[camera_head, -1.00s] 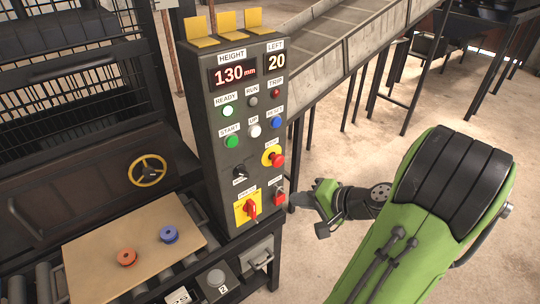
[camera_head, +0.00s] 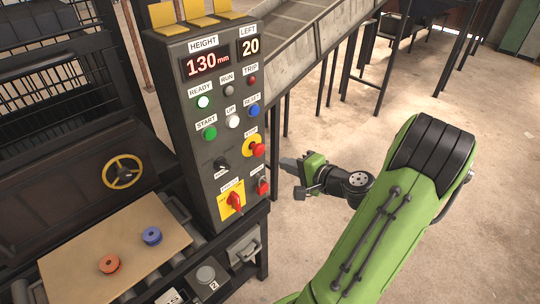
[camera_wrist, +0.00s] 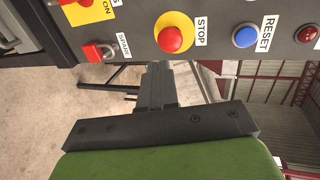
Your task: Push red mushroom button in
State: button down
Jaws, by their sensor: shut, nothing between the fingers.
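The red mushroom button (camera_head: 258,150) sits on a yellow round plate labelled STOP, on the right side of the grey control panel (camera_head: 205,130). In the wrist view the red button (camera_wrist: 170,40) stands out from the panel, just beyond the fingertips. My gripper (camera_head: 286,163) is shut and empty, to the right of and slightly below the button, pointing at the panel. In the wrist view the closed fingers (camera_wrist: 157,70) point up toward the button. A gap seems to remain between fingertips and button, but its size is hard to judge.
Near the button are a blue RESET button (camera_head: 254,110), a red padlock-like SPARE item (camera_head: 263,186) and a red-on-yellow rotary switch (camera_head: 235,201). Open floor lies right of the panel.

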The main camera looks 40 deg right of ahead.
aim_at(261, 149)
jog(key=x, duration=0.4)
jog(key=r+x, duration=0.1)
jog(key=x, duration=0.1)
jog(key=shift+w, duration=0.6)
jog(key=shift+w+a+p, duration=0.1)
jog(key=shift+w+p, duration=0.2)
jog(key=shift+w, duration=0.35)
jog(key=shift+r, duration=0.2)
